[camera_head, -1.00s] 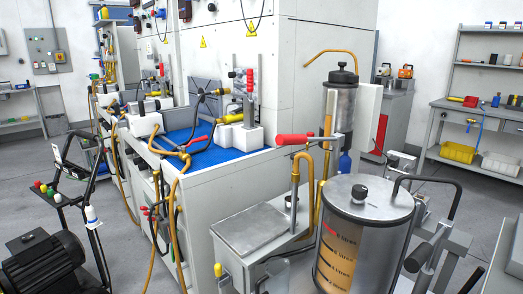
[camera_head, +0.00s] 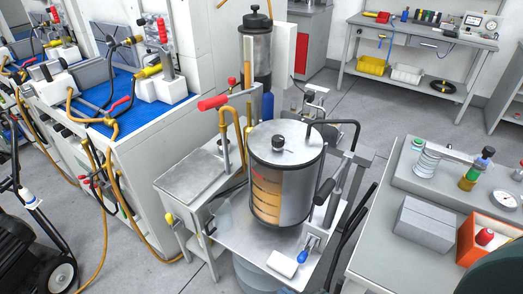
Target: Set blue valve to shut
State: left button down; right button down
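A small blue handle (camera_head: 302,256) shows low on the front of the metal cart, next to a white block (camera_head: 283,264). It may be the blue valve; its position, open or shut, is too small to tell. A steel cylinder tank (camera_head: 286,150) with a striped window stands on the cart just above it. Neither of my grippers is in view, so nothing of mine is seen touching the handle.
A red-handled lever (camera_head: 213,102) sticks out left of the tank. A grey table (camera_head: 372,250) with a grey box (camera_head: 428,226), an orange box (camera_head: 487,240) and a gauge (camera_head: 504,199) stands at the right. Hoses hang off the left bench. Open floor (camera_head: 345,125) lies behind the cart.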

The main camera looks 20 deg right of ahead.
aim_at(302, 257)
jog(key=j+z, duration=0.15)
jog(key=z, duration=0.3)
jog(key=j+z, duration=0.15)
jog(key=z, duration=0.25)
jog(key=j+z, duration=0.15)
jog(key=z, duration=0.3)
jog(key=j+z, duration=0.15)
jog(key=z, duration=0.3)
jog(key=k+j+z, duration=0.2)
jog(key=j+z, duration=0.15)
jog(key=k+j+z, duration=0.35)
jog(key=j, duration=0.15)
jog(key=k+j+z, duration=0.2)
jog(key=k+j, duration=0.95)
